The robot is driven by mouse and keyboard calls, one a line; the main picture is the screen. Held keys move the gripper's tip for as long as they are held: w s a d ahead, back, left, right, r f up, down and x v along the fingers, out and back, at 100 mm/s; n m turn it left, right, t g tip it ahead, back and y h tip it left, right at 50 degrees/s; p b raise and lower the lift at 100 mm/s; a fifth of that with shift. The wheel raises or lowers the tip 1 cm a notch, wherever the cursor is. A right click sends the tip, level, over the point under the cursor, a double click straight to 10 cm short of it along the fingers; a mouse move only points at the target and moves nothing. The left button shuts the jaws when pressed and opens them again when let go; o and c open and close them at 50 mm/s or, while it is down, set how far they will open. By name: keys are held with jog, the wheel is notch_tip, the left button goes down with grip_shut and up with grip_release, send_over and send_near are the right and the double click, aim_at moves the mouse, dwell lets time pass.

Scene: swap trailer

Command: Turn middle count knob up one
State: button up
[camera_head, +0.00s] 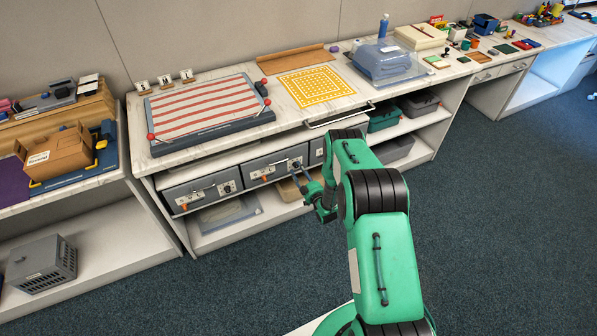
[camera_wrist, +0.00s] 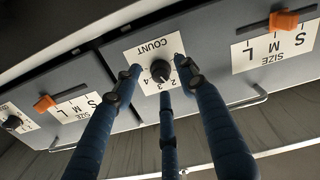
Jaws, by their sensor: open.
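The middle drawer's count knob (camera_wrist: 160,71) is small, dark and round. It sits on a white plate marked COUNT, with several digits beside it, upside down in the wrist view. My gripper (camera_wrist: 158,76) has its blue fingers spread around the knob, with nothing held. The fingertips look close to the plate; I cannot tell whether they touch the knob. The knob's exact setting is too small to read. In the head view, my gripper (camera_head: 301,180) is at the front of the middle grey drawer (camera_head: 262,170), and its fingers partly cover the count plate.
An orange size slider (camera_wrist: 285,19) is on the same drawer, right of the knob in the wrist view. The neighbouring drawer has another orange slider (camera_wrist: 44,103) and knob (camera_wrist: 12,122). The counter (camera_head: 290,120) overhangs the drawers. Open carpet (camera_head: 490,220) lies at right.

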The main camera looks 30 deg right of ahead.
jog(key=shift+w, duration=0.45)
grip_shut()
jog(key=shift+m, duration=0.4)
jog(key=m, duration=0.8)
dwell(0.5)
